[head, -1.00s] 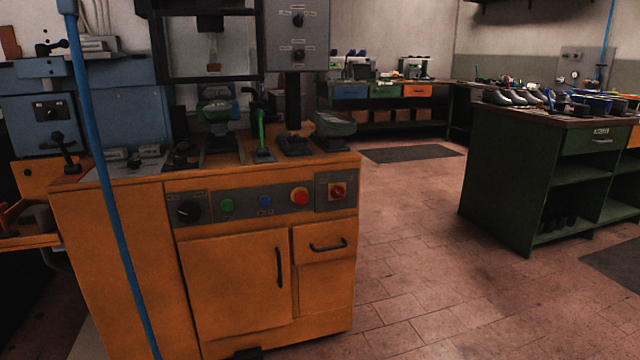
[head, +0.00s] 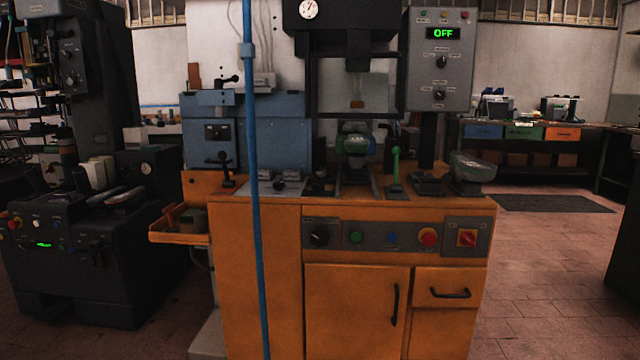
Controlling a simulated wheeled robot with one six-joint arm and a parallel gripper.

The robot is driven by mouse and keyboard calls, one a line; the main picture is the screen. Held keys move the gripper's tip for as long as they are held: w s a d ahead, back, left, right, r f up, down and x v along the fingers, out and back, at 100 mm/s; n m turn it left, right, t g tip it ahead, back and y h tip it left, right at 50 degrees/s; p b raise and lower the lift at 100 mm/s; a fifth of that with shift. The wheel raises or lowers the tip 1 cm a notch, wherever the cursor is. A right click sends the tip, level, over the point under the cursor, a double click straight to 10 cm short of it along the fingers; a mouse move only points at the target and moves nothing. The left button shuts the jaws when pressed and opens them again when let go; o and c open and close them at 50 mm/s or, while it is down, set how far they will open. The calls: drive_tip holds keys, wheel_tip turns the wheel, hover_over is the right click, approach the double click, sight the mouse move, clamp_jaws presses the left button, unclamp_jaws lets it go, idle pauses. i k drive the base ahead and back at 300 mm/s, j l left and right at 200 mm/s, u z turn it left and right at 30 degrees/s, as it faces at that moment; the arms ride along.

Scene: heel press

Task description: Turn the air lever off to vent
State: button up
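No lever in the head view carries a label that I can read, so I cannot tell which one is the air lever. A black lever with a round knob (head: 225,167) stands upright at the left end of the orange press cabinet (head: 230,245). A green-handled lever (head: 395,166) stands upright right of the press middle. A round gauge (head: 308,10) sits at the top of the press. My gripper is not in view.
A grey control box (head: 440,60) shows OFF in green. The cabinet front has a red button (head: 428,237) and a red-yellow switch (head: 467,238). A tray (head: 180,236) juts out left. A dark machine (head: 80,250) stands at left. Floor is open at right.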

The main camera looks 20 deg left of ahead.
sight(222, 155)
drive_tip(key=u, duration=1.55)
